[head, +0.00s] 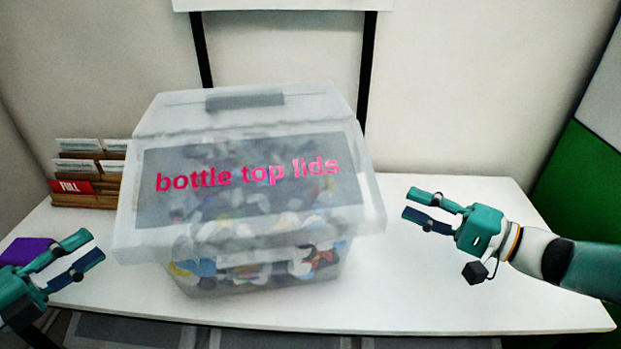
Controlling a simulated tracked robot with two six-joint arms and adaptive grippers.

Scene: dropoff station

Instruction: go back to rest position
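My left gripper (96,248) is open and empty at the lower left, near the table's front left edge and apart from the bin. My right gripper (408,203) is open and empty over the right part of the table, its fingers pointing left toward the bin with a gap between. A translucent bin (250,284) labelled "bottle top lids" stands on the table between the grippers, holding many coloured lids. Its lid (160,118) lies over the top; I cannot tell whether it is fully closed.
The white table (450,290) is clear on the right and in front of the bin. A wooden card rack (85,200) with a red "FULL" card (70,187) stands at the back left. A purple object (27,251) lies at the left edge. Dark-framed bins (130,331) sit below the table.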

